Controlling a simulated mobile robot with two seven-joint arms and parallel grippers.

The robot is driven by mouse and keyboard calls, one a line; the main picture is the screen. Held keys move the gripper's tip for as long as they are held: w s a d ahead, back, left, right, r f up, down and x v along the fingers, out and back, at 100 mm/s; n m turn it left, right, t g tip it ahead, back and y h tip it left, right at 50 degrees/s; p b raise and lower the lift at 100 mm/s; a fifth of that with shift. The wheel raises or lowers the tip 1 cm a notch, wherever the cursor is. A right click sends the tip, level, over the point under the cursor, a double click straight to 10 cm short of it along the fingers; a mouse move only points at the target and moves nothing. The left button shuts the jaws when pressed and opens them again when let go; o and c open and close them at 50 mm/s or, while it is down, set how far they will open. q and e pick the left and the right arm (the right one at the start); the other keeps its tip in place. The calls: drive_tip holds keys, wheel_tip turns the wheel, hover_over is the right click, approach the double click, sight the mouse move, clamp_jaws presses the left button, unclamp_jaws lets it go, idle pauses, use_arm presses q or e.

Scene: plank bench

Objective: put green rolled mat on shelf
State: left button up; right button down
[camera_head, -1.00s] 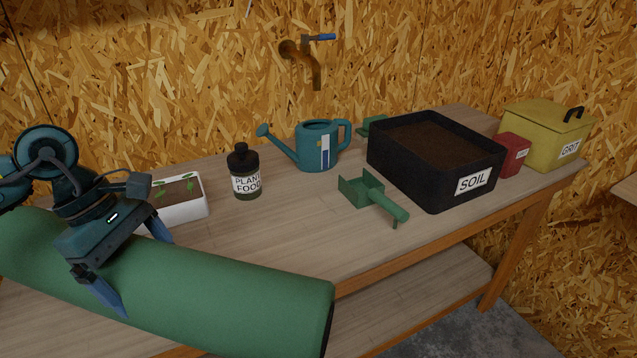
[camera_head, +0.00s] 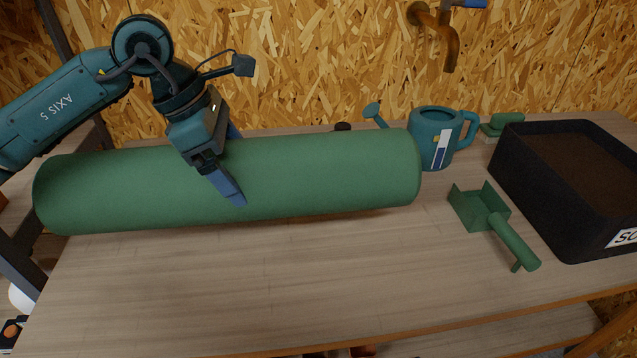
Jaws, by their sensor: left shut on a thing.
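The green rolled mat (camera_head: 320,175) lies lengthwise across the left and middle of the view, above the bench top. My left gripper (camera_head: 238,170) is shut on the mat near its middle, with one blue finger in front and the other behind. A narrow dark shadow shows under the mat's right part; I cannot tell whether it touches the bench. A dark upright frame (camera_head: 22,262) stands at the left edge, partly hidden by the mat and my arm; I cannot tell if it is the shelf. My right gripper is not in view.
The wooden bench (camera_head: 250,285) is clear in front of the mat. A teal watering can (camera_head: 428,150), a green scoop (camera_head: 482,212) and a black soil tray (camera_head: 530,195) stand to the right. The bottle's dark cap (camera_head: 342,127) shows behind the mat. An orange-brown tap (camera_head: 440,35) is on the wall.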

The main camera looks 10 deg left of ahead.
sight(245, 213)
use_arm(q)
drive_tip(key=shift+s, duration=0.1)
wheel_tip(245, 213, down, 5)
drive_tip(key=b, duration=0.3)
drive_tip(key=shift+f, duration=0.2)
wheel_tip(245, 213, down, 4)
drive_tip(key=b, duration=0.2)
drive_tip(key=shift+r+b, duration=0.15)
drive_tip(key=shift+b, duration=0.25)
drive_tip(key=shift+f, duration=0.4)
drive_tip(key=shift+r, duration=0.1)
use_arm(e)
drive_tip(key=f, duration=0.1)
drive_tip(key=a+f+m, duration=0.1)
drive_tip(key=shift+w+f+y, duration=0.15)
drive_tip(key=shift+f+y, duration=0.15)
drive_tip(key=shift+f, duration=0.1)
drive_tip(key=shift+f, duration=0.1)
use_arm(q)
drive_tip(key=o, duration=1)
drive_tip(key=shift+f+b, duration=0.3)
drive_tip(key=shift+c, duration=0.2)
drive_tip(key=shift+o, duration=0.9)
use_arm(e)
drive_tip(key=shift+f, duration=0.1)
